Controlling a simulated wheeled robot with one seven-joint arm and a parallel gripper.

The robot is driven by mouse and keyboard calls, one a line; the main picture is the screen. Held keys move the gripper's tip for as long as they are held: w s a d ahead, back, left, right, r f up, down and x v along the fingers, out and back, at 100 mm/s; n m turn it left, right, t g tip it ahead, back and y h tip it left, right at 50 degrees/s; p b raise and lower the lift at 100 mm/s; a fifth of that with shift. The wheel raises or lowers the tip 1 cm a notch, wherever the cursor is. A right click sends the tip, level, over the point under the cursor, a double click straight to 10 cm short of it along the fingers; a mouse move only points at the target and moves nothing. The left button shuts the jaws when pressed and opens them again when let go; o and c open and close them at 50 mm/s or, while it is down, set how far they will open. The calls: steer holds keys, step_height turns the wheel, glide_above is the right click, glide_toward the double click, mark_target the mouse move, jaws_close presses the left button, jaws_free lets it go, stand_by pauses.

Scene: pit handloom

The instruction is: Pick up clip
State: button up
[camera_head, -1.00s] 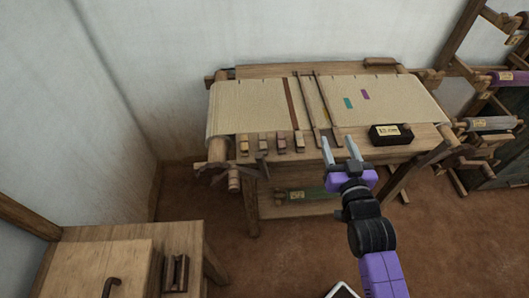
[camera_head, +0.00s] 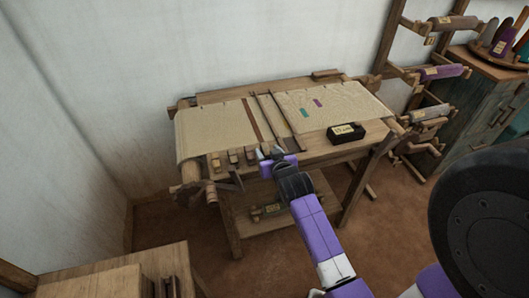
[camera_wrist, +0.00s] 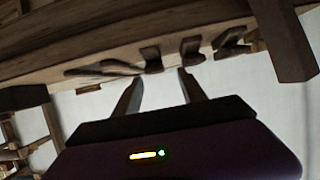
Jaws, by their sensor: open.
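Several small wooden clips (camera_head: 233,157) stand in a row along the front edge of the loom. They also show as dark shapes on the beam in the wrist view (camera_wrist: 191,47); I cannot tell which single clip the task means. My gripper (camera_head: 271,152) is at the right end of this row, at the loom's front edge. In the wrist view, my gripper's two fingers (camera_wrist: 160,80) are apart with nothing between them, and their tips point toward the clips. The gripper hides part of the row's right end in the head view.
The loom (camera_head: 205,136) carries pale cloth with small teal and purple patches. A dark labelled box (camera_head: 346,134) sits at its front right. A rack of spools (camera_head: 430,112) stands at the right, and a wooden bench (camera_head: 130,268) at the lower left.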

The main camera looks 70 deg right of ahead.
mark_target(267, 150)
steer(key=shift+s+f+p+x, duration=0.15)
steer(key=shift+p+x, duration=0.05)
steer(key=shift+x, duration=1.05)
steer(key=shift+s+f+p+x, duration=0.1)
steer(key=shift+p+x, duration=0.05)
steer(key=shift+x, duration=1.05)
steer(key=shift+d, duration=0.1)
jaws_close()
